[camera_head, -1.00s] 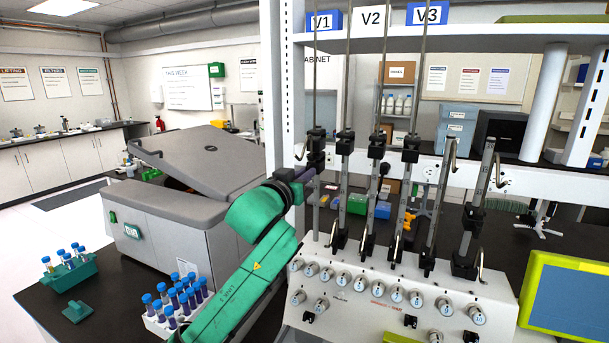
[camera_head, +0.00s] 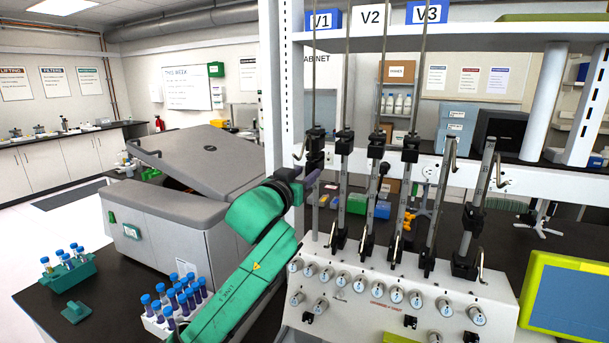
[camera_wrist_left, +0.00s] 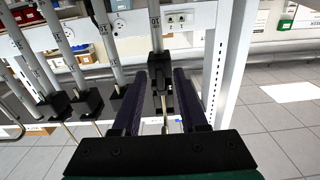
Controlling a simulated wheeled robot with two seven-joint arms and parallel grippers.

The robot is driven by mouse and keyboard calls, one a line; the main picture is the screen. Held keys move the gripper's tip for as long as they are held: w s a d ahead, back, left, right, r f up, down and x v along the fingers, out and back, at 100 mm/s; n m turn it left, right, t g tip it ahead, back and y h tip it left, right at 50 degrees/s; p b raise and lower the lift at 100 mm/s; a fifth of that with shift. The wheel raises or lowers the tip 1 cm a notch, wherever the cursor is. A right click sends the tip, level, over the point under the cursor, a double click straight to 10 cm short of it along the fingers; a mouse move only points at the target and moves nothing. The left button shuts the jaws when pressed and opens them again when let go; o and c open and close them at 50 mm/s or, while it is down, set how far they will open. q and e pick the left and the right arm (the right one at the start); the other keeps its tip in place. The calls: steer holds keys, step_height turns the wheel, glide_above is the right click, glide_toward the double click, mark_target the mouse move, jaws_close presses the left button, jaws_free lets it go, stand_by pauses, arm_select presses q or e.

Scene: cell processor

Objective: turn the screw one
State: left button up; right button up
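A row of upright metal rods with black clamps stands on the white machine; the leftmost rod's clamp (camera_head: 316,137) is under the V1 label. My left gripper (camera_head: 315,177) is close to this rod, below the upper clamp. In the left wrist view my left gripper (camera_wrist_left: 161,76) has its two dark purple fingers apart. A rod with a black clamp (camera_wrist_left: 157,67) shows between and beyond the fingers. A small dark screw-like part (camera_wrist_left: 161,87) sits below that clamp; contact with the fingers cannot be told. My right gripper is not in view.
The white machine (camera_head: 400,315) carries several round knobs. A yellow-framed screen (camera_head: 570,300) stands at right. A grey lidded machine (camera_head: 175,225), a green tube rack (camera_head: 75,275) and a white tube rack (camera_head: 160,325) are at left. A white shelf post (camera_head: 273,90) stands close beside my gripper.

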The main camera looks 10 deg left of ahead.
arm_select(q)
steer(key=shift+s+a+f+b, duration=0.1)
steer(key=shift+s+b, duration=0.2)
steer(key=shift+s, duration=0.05)
steer(key=s+a+b, duration=0.2)
steer(key=s+b, duration=0.4)
steer(key=s, duration=0.7)
steer(key=shift+s+a, duration=0.25)
steer(key=shift+a, duration=0.05)
